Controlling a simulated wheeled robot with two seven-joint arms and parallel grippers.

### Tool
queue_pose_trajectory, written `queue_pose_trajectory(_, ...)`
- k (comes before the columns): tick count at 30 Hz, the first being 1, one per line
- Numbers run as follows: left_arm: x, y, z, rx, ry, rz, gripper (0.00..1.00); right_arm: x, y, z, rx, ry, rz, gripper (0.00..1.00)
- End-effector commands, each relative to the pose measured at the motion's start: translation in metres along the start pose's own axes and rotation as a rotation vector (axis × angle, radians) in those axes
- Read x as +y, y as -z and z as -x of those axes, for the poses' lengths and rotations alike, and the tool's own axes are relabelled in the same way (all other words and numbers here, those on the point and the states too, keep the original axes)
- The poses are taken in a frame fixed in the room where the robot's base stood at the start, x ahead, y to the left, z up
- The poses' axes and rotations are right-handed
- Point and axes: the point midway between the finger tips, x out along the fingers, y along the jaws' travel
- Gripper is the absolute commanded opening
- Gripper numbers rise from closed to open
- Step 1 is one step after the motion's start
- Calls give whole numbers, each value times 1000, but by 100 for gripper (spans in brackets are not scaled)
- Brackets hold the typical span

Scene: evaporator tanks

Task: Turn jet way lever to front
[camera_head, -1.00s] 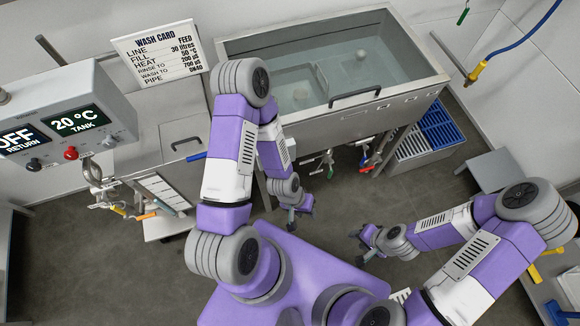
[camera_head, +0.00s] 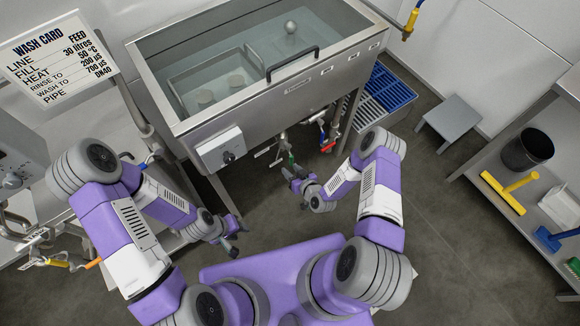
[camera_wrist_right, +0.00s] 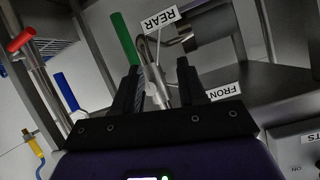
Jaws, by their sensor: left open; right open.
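The lever with the green handle (camera_wrist_right: 122,38) stands between the REAR label (camera_wrist_right: 160,22) and the FRONT label (camera_wrist_right: 222,93) in the right wrist view, its handle nearer the REAR label. The FRONT label is partly hidden by a finger. My right gripper (camera_wrist_right: 158,78) is open, with a pale metal fitting showing between its fingers. The green handle's lower end is behind the left finger; contact cannot be told. In the head view my right gripper (camera_head: 290,178) is below the tank (camera_head: 158,85), close to the valves. My left gripper (camera_head: 234,236) is open and empty, low over the floor.
A red handle (camera_wrist_right: 21,40) and a blue handle (camera_wrist_right: 66,92) stand left of the green one. A grey control box (camera_head: 219,150) hangs on the tank front. A stool (camera_head: 450,120) and a shelf with tools stand at the right. The floor between is clear.

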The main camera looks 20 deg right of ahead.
Motion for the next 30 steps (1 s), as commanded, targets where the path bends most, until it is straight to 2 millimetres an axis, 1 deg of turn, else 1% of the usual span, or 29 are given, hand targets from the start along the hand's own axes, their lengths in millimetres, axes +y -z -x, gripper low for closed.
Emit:
queue_pose_trajectory(1, -9, 1, -23, 0, 0, 0, 40, 14, -23, -15, 96, -20, 34, 42)
queue_pose_trajectory(4, -15, 2, -40, 0, 0, 0, 40, 28, -34, -24, 265, -57, 104, 42)
queue_pose_trajectory(6, -18, 2, -48, 0, 0, 0, 40, 35, -39, -25, 351, -80, 140, 42)
queue_pose_trajectory(9, -20, 3, -54, 1, 0, 0, 40, 40, -42, -24, 430, -102, 173, 42)
queue_pose_trajectory(11, -21, 3, -56, 1, 0, 0, 40, 42, -42, -24, 456, -111, 184, 42)
queue_pose_trajectory(14, -22, 3, -58, 1, 0, 0, 40, 43, -38, -30, 473, -115, 192, 42)
queue_pose_trajectory(24, -28, 4, -74, 1, 0, 0, 40, 46, -14, -75, 472, -114, 190, 42)
queue_pose_trajectory(30, -29, 4, -78, 1, 0, 0, 40, 47, -7, -88, 468, -114, 188, 42)
